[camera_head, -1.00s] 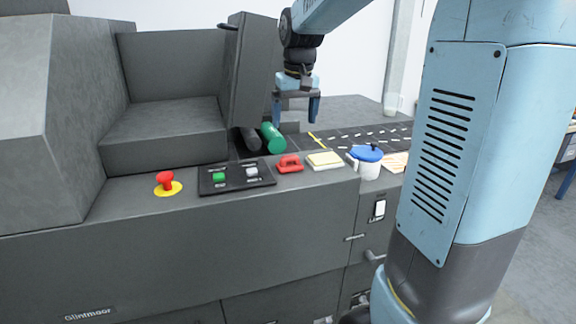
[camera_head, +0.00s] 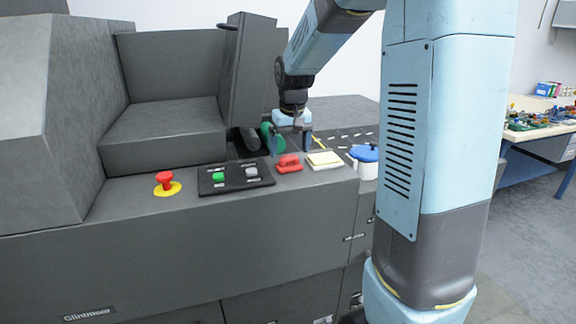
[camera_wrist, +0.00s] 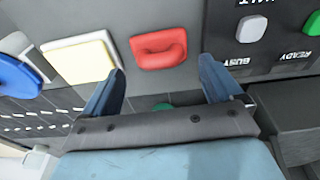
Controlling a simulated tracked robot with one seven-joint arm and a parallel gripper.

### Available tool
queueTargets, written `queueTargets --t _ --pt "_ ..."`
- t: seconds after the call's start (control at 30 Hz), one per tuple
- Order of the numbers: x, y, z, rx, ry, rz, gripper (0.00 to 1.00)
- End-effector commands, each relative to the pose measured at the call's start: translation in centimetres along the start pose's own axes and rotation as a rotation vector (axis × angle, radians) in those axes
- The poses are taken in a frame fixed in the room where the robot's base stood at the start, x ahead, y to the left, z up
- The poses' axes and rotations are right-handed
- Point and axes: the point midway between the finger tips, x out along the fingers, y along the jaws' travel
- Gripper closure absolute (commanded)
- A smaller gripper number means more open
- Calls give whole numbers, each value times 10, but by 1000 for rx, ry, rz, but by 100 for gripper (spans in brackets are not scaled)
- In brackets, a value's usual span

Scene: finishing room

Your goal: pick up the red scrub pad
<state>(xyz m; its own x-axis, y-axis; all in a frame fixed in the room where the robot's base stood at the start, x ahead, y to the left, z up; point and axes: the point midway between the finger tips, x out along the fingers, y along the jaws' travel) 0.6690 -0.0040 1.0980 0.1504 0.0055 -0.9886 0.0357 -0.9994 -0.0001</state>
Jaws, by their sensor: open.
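The red scrub pad (camera_head: 289,163) lies on the dark machine top, between the button panel and a pale yellow pad. In the wrist view the red scrub pad (camera_wrist: 159,49) lies just past the fingertips, roughly centred between them, with a raised handle on it. My gripper (camera_head: 290,150) is open and empty, just above and behind the pad in the head view. In the wrist view my gripper (camera_wrist: 162,68) has its two blue fingers wide apart, the pad in full view and not between them.
The yellow pad on a white base (camera_head: 325,160) sits close to the right, then a white pot with a blue lid (camera_head: 364,160). The button panel (camera_head: 236,177) and red emergency button (camera_head: 166,182) are left. A green roller (camera_head: 268,138) lies behind.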

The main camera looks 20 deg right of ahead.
Motion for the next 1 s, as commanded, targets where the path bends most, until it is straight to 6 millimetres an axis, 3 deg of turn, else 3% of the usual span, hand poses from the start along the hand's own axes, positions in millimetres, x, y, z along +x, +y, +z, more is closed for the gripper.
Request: queueTargets --t 0.3,0.63,1.0 --pt "40 -1 3 0 -3 0 7" --pt "45 0 2 0 -1 0 8" --pt "45 0 2 1 -1 0 44"
